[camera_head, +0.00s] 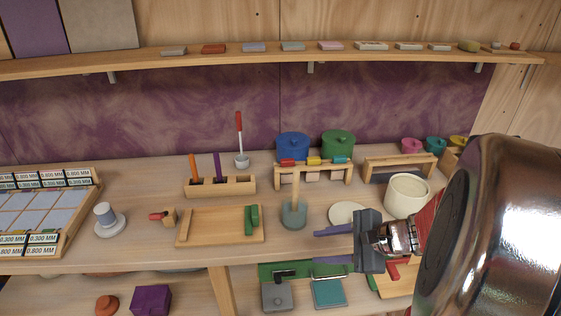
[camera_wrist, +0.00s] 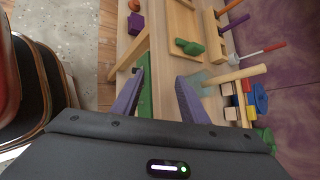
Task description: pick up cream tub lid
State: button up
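The cream tub lid (camera_head: 345,212) is a pale flat disc lying on the workbench, left of the open cream tub (camera_head: 408,194). My gripper (camera_head: 317,246) is open, with two purple fingers apart and pointing left, just in front of the lid at the bench's front edge. Its upper finger and dark body overlap the lid's near right side in the head view. Nothing shows between the fingertips in the wrist view (camera_wrist: 162,78) except the bench edge and a green strip below. I cannot make out the lid in the wrist view.
A wooden tray (camera_head: 218,226) holds a green piece. Blue (camera_head: 292,146) and green (camera_head: 338,144) lidded pots stand at the back.

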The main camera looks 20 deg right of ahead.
jog(key=s+d+f+m+t+h, duration=0.2)
jog(key=d+m, duration=0.4)
jog(key=d, duration=0.3)
jog(key=s+d+f+m+t+h, duration=0.2)
jog(key=d+m, duration=0.4)
jog(key=d, duration=0.4)
jog(key=shift+t+h, duration=0.7)
jog(key=shift+h, duration=0.1)
jog(key=shift+w+a, duration=0.1)
jog(key=shift+w, duration=0.1)
send_near(350, 214)
jog(key=shift+s+a+r, duration=0.25)
jog(key=shift+s+a, duration=0.1)
jog(key=shift+s, duration=0.15)
jog(key=shift+s+a+r, duration=0.3)
jog(key=shift+s+a, duration=0.05)
jog(key=shift+s, duration=0.15)
jog(key=shift+x, duration=2.6)
jog(key=shift+r, duration=0.1)
